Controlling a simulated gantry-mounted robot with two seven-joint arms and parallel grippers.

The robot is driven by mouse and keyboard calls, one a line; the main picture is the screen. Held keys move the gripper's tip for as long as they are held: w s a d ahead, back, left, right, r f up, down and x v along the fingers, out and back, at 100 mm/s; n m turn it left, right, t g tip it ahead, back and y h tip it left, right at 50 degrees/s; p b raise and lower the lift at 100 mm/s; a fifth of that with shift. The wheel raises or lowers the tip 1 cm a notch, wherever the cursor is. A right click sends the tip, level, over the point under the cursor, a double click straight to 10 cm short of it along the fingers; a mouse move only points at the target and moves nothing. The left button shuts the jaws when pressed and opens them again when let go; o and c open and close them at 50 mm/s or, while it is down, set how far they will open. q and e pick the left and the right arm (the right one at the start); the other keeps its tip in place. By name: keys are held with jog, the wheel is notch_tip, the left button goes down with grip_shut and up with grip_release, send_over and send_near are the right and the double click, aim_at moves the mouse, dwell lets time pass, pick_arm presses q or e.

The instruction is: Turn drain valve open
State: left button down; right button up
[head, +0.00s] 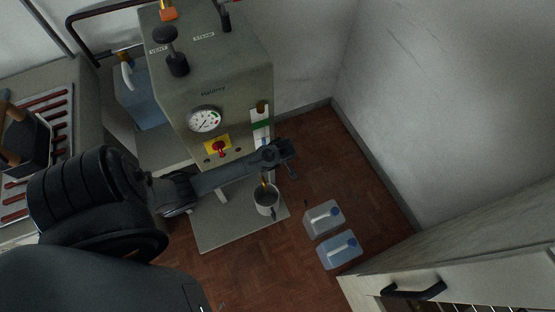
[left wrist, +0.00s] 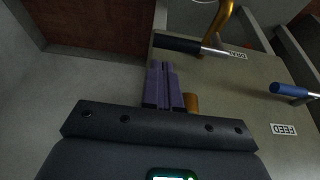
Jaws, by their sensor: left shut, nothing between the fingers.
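The drain valve lever, with a black grip (left wrist: 178,44) on a metal rod, shows in the left wrist view beside a small label that seems to read DRAIN (left wrist: 237,55). A brass pipe (left wrist: 222,18) curves away beside it. In that view my left gripper (left wrist: 163,68) has its purple fingers together and empty, with the tips close to the black grip; I cannot tell if they touch. In the head view my left gripper (head: 289,167) is in front of the grey boiler's (head: 225,75) lower front, and the arm hides the drain lever.
A blue-gripped lever (left wrist: 287,91) marked FEED (left wrist: 283,129) is near the drain lever. A mug (head: 266,199) stands under a brass spout on the boiler's base plate (head: 220,230). Two jugs (head: 324,219) (head: 340,249) stand on the floor to the right. A wall (head: 440,110) bounds the right.

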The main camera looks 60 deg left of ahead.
pick_arm(q)
jog(key=shift+b+x, duration=0.55)
jog(key=shift+x, duration=0.95)
jog(key=shift+w+r, duration=0.1)
jog(key=shift+d+r+m+p, duration=0.15)
jog(key=shift+d+m+p, duration=0.3)
jog(key=shift+p, duration=0.5)
jog(key=s+d+m+t+h+p, duration=0.3)
jog(key=s+d+m+p, duration=0.4)
jog(key=m+p, duration=0.6)
jog(key=shift+d+m+t+h, duration=0.25)
jog(key=shift+m+h, duration=0.45)
jog(key=shift+m, duration=1.45)
jog(key=shift+a+f, duration=0.1)
jog(key=shift+f, duration=0.15)
jog(key=shift+s+r, duration=0.1)
